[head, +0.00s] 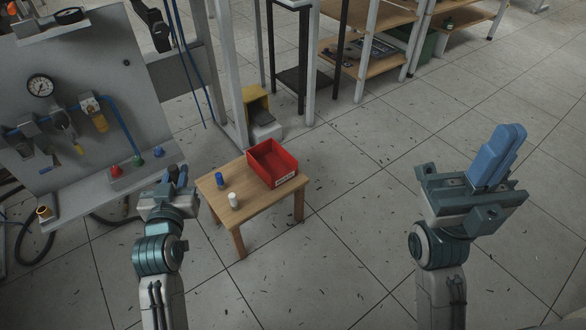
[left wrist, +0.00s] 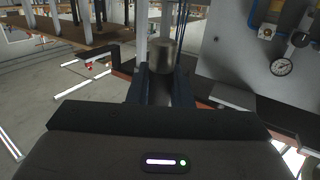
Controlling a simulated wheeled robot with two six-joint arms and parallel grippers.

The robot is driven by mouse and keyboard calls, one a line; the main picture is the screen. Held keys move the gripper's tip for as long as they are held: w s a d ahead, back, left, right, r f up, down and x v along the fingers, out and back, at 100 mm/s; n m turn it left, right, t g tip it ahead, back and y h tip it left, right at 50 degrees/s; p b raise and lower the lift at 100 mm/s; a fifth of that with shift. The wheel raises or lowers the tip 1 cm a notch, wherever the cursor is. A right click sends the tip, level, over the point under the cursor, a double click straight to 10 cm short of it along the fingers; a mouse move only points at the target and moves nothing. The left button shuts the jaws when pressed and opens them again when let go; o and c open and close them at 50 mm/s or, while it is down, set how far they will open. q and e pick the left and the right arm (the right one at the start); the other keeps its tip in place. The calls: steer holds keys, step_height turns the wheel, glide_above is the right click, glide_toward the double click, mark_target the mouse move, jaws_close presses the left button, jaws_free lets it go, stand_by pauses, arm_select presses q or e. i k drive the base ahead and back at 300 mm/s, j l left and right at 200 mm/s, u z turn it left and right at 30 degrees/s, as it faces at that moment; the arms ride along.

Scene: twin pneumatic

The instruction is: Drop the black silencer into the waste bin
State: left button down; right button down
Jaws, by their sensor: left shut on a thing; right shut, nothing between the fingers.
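My left gripper (head: 177,174) is at the panel's lower right edge, left of the small table. In the left wrist view its fingers (left wrist: 160,78) are shut on a dark grey-black cylinder, seemingly the black silencer (left wrist: 161,54), which sticks out past the fingertips. In the head view the silencer is hard to make out. A red open bin (head: 262,164) with a white label stands on the small table; the label is too small to read, so I cannot tell whether it is the waste bin. My right gripper (head: 508,135) is shut and empty, over the floor at the right.
A blue cylinder (head: 219,180) and a white cylinder (head: 234,201) stand on the small wooden table (head: 262,200), left of the red bin. The grey pneumatic panel (head: 100,70) with a gauge is at the left. A yellow box (head: 257,100) stands behind the table. The floor right of it is open.

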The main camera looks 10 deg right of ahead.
mark_target(267, 170)
steer(key=i+l+u, duration=0.2)
steer(key=i+l, duration=0.15)
steer(key=l, duration=0.25)
steer(key=i+l+u, duration=0.1)
steer(key=l, duration=0.25)
steer(key=i+l, duration=0.2)
steer(key=l, duration=0.15)
steer(key=i+l+u, duration=0.15)
steer(key=l, duration=0.15)
